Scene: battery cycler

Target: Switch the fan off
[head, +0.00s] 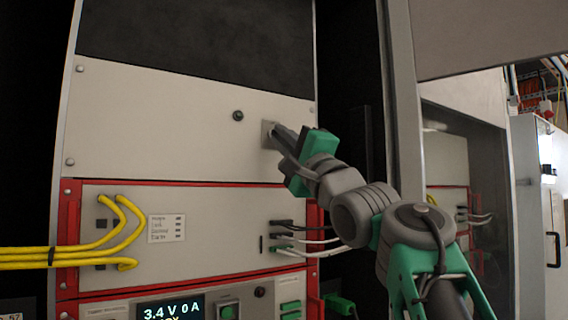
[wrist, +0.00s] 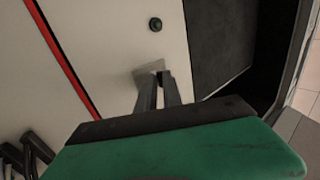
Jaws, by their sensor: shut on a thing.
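A small grey plate (head: 266,131), which I take to be the fan switch, sits on the right part of the pale upper panel. My gripper (head: 276,132) reaches it from the right, with its fingertips at the plate. In the wrist view my gripper (wrist: 161,74) has its two dark fingers close together at the plate (wrist: 146,69). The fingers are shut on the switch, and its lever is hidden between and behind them. I cannot tell which position the switch is in.
A round dark knob (head: 238,115) is left of the plate; it also shows in the wrist view (wrist: 155,24). A cabinet post (head: 402,110) stands close to the right of my gripper.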

